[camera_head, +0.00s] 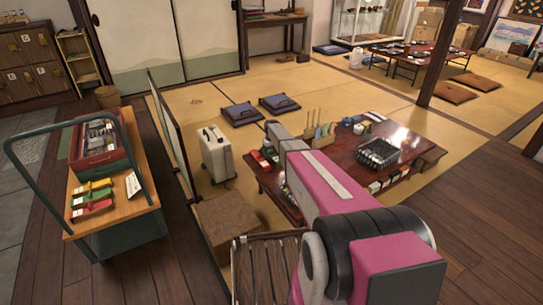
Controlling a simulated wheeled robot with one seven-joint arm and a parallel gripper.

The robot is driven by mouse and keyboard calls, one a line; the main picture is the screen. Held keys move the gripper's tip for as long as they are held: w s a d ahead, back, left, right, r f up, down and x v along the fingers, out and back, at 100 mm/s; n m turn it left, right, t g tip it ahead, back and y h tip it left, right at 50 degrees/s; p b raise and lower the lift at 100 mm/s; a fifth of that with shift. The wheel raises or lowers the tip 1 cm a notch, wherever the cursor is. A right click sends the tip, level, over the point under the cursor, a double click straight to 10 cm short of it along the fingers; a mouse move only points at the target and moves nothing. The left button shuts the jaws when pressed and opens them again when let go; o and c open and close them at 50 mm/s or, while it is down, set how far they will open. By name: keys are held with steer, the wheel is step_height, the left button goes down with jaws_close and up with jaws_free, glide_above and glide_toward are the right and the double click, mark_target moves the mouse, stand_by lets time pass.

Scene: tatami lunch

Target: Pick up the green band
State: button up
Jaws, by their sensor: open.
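Small colored pieces lie in a row on the wooden top of the green-framed cart at the left. A green piece (93,197) lies between a yellow one (98,185) and a red one (92,208). They are too small to tell whether the green one is a band. More small red and green pieces (262,159) show at the left end of the low table. My pink arm reaches from the lower right toward the low table. My gripper cannot be made out beyond the arm's far end.
The cart (143,205) also bears a red box (122,140) of dark items and a small white card (133,184). A white suitcase (217,155), a folding screen (172,130) and a brown box (228,222) stand between the cart and the low table (345,155). Dark floor is clear around the cart.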

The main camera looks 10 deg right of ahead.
steer(key=shift+f, duration=0.7)
steer(key=c, duration=0.7)
steer(key=shift+c, duration=0.2)
